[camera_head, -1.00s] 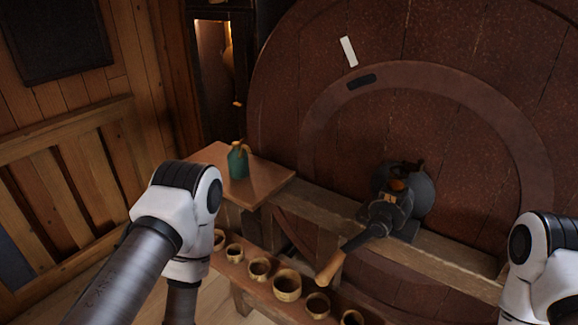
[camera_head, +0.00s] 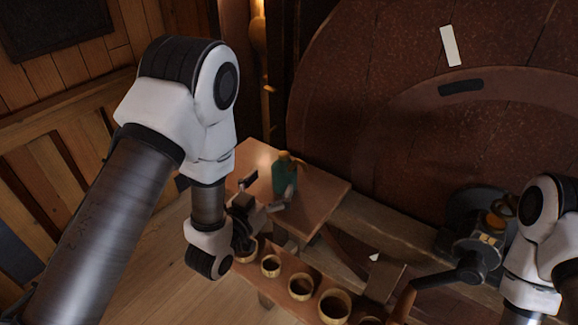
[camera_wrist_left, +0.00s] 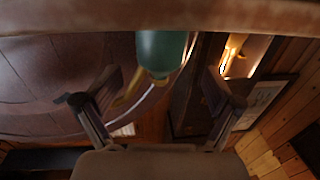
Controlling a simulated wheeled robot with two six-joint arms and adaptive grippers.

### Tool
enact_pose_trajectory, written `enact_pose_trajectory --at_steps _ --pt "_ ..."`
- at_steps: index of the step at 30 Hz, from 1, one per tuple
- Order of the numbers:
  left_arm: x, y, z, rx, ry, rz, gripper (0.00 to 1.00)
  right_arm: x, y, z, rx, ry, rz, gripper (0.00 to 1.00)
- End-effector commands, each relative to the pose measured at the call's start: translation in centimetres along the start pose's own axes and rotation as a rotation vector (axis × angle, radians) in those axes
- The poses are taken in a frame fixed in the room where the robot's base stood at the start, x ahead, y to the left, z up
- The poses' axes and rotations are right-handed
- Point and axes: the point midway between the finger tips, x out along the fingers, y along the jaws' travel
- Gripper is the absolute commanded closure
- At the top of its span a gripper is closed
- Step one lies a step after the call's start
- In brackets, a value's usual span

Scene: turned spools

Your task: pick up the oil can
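The oil can (camera_head: 284,178), green with a brass-coloured spout and handle, stands upright on a small wooden table (camera_head: 322,190). In the left wrist view the can's green body (camera_wrist_left: 162,52) shows upside down at the top centre, between the two finger lines. My left gripper (camera_head: 264,194) is open and empty, just left of and in front of the can, apart from it. Its spread fingers also show in the left wrist view (camera_wrist_left: 162,88).
Several wooden cups (camera_head: 301,287) stand in a row on a low bench below my left gripper. A crank with a wooden handle (camera_head: 404,302) juts out at the lower right. A huge round wooden front (camera_head: 400,60) rises behind the table.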

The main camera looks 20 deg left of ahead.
Motion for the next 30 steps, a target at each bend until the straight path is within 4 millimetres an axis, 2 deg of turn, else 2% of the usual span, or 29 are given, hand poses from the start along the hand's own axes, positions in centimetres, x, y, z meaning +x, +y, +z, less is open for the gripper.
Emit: enact_pose_trajectory --at_steps 7,10,17,18,23,30 --pt "4.0 -0.1 -0.8 0.000 -0.002 0.001 0.10 -3.4 0.0 0.0 0.000 0.001 0.000 0.60" --pt "5.5 -0.1 -0.3 0.000 -0.004 0.000 0.10 -3.6 0.0 0.0 0.000 0.001 0.000 0.60" --pt "5.9 -0.1 0.1 -0.001 -0.006 -0.001 0.10 -3.4 0.0 0.0 0.000 0.001 0.000 0.60" --pt "5.9 -0.1 0.1 -0.001 -0.006 -0.001 0.17 -3.4 0.0 0.0 0.000 0.001 0.000 0.60" --pt "5.9 -0.1 0.1 -0.001 -0.006 -0.001 0.73 -3.4 0.0 0.0 0.000 0.001 0.000 0.60" --pt "5.9 -0.1 0.0 -0.001 -0.006 -0.001 0.75 -3.4 0.0 0.0 0.000 0.001 0.000 0.60"
